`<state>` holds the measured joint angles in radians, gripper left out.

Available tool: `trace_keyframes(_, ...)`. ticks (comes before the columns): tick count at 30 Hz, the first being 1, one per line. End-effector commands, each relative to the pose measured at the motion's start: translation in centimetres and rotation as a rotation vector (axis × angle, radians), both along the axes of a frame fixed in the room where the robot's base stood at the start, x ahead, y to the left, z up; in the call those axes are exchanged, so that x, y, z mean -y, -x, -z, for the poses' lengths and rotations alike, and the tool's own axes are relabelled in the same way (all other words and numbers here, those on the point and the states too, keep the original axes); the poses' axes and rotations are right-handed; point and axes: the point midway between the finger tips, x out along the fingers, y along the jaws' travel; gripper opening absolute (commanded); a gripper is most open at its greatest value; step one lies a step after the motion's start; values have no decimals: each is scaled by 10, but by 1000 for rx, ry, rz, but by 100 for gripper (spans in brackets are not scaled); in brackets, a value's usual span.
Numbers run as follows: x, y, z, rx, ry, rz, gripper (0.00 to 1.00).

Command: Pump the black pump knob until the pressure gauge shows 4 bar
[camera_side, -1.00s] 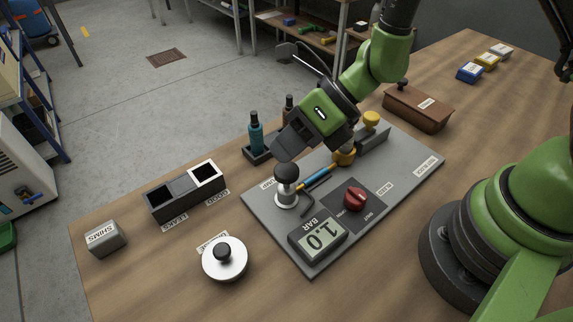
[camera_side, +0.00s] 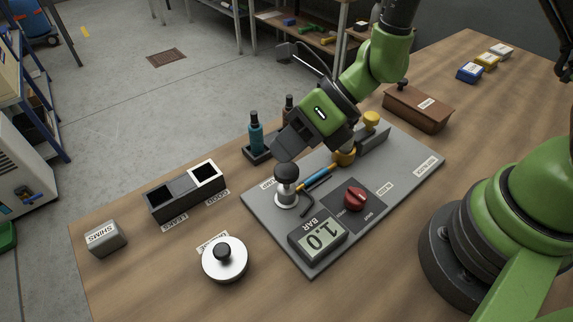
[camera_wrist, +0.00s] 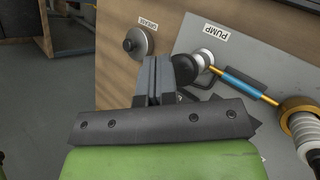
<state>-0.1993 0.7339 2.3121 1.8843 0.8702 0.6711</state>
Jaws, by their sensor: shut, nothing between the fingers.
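The black pump knob (camera_side: 287,174) stands on a silver collar on the grey plate (camera_side: 415,172). In the wrist view the knob (camera_wrist: 186,68) is partly hidden behind the fingers, near the PUMP label. The pressure gauge (camera_side: 318,239) at the plate's front corner reads 1.0 BAR. My gripper (camera_side: 284,154) is shut and empty, with its fingertips just above the knob; I cannot tell whether they touch it. The wrist view shows the two fingers (camera_wrist: 157,80) together.
A red knob (camera_side: 355,198) sits on a dark panel beside the gauge. A blue hose piece (camera_side: 316,178) runs from the pump to a brass fitting. Bottles (camera_side: 256,136) stand behind the plate. A two-bin box (camera_side: 187,191) and a round lidded tin (camera_side: 225,260) are at left.

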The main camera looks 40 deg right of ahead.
Motion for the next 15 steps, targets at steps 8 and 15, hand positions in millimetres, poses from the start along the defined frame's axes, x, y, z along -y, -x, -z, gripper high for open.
trace_keyframes(8, 0, 0, 7, -2, 0, 1, 0)
trace_keyframes(15, 0, 0, 8, 1, 0, 1, 0)
